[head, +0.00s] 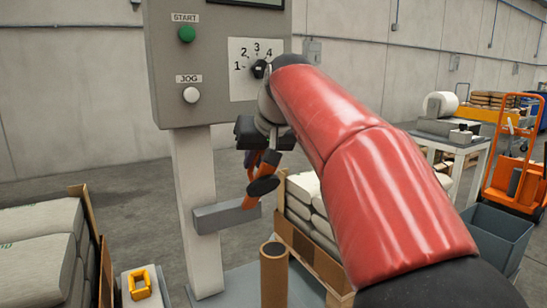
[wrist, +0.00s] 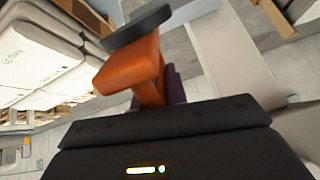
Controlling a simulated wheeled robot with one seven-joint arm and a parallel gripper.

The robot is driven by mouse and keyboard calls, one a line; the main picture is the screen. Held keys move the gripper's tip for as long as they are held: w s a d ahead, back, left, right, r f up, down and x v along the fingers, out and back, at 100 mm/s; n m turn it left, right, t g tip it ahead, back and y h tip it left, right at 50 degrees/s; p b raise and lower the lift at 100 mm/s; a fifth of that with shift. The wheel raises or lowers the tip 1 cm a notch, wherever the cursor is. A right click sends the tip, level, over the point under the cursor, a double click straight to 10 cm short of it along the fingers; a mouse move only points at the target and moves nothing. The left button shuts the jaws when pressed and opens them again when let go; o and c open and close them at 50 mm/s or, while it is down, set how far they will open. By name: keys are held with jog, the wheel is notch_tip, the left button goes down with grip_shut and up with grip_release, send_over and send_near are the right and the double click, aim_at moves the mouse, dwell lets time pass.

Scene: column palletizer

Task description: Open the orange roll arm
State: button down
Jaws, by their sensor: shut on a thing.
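The orange roll arm (head: 253,191) is beside the control column, above a grey bar (head: 226,214), and has a dark round end. My gripper (head: 265,158) is at its upper part and shut on it; my arm reaches in from the right. In the wrist view the orange roll arm (wrist: 133,70) lies just beyond the black gripper body, with its dark disc end at the top. The fingertips of my gripper (wrist: 168,88) are mostly hidden there. How far the arm is swung is hard to tell.
A control box (head: 217,70) with green and white buttons and a dial stands on a pale column (head: 197,225). A brown tube (head: 273,276) stands in front. Stacked sacks (head: 40,240) are at left; a yellow piece (head: 140,283) lies beside them. An orange cart (head: 513,180) is far right.

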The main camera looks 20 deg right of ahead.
jog(key=shift+w+a+r+g, duration=0.1)
jog(key=shift+w+r+g, duration=0.1)
jog(key=shift+w+g, duration=0.5)
jog(key=shift+w+r+g, duration=0.2)
jog(key=shift+w+g, duration=0.2)
jog(key=shift+w, duration=0.45)
jog(key=c, duration=1.5)
grip_release()
jog(key=shift+o, duration=0.2)
jog(key=v, duration=0.7)
jog(key=shift+a+r, duration=0.1)
jog(key=shift+r, duration=0.2)
jog(key=shift+s+r, duration=0.15)
